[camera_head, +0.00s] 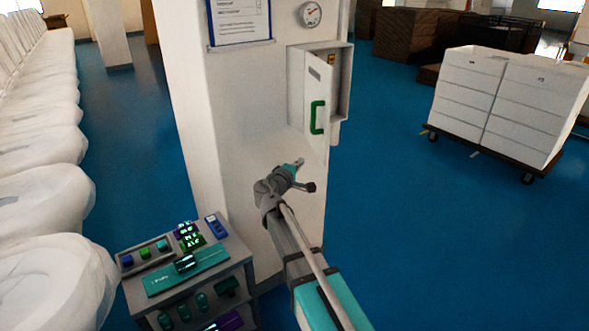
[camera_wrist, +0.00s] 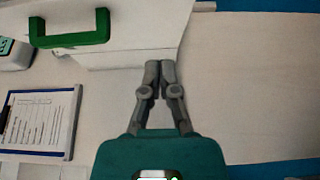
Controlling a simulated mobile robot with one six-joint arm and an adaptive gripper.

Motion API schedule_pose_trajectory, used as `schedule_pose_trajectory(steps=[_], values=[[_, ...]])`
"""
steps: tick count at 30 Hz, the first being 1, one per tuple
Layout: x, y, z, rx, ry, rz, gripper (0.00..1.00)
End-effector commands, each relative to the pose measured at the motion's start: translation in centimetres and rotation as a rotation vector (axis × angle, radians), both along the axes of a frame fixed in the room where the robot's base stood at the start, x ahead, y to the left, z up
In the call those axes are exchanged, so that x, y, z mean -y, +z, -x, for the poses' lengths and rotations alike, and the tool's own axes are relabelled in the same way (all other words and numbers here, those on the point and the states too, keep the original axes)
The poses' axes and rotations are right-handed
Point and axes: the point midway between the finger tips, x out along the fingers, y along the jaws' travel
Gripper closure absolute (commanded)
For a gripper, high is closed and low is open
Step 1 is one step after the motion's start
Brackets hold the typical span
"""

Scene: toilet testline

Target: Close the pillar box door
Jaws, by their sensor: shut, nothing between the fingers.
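The pillar box (camera_head: 343,85) is a white box on the pillar's face, with its inside partly showing. Its white door (camera_head: 318,85) stands open and swung out toward the camera. The door's green handle (camera_head: 317,117) shows on it, and also in the wrist view (camera_wrist: 70,40) at the upper left. My gripper (camera_head: 298,163) is below and left of the door's lower edge, in front of the pillar. In the wrist view my gripper (camera_wrist: 160,64) has its fingertips together and empty, near the end of the door. I cannot tell whether they touch it.
The white pillar (camera_head: 240,130) carries a notice board (camera_head: 239,20) and a round gauge (camera_head: 310,14). A cart with small devices (camera_head: 190,265) stands at its foot. White toilets (camera_head: 45,200) line the left. Blue floor is open right of the pillar, before a trolley of white boxes (camera_head: 510,100).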

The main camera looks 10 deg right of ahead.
Motion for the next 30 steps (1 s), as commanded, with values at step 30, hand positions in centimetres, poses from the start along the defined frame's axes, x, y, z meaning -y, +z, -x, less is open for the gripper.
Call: schedule_pose_trajectory(steps=[30], values=[[6.7, 0.0, -4.4, 0.0, 0.0, 0.0, 1.0]])
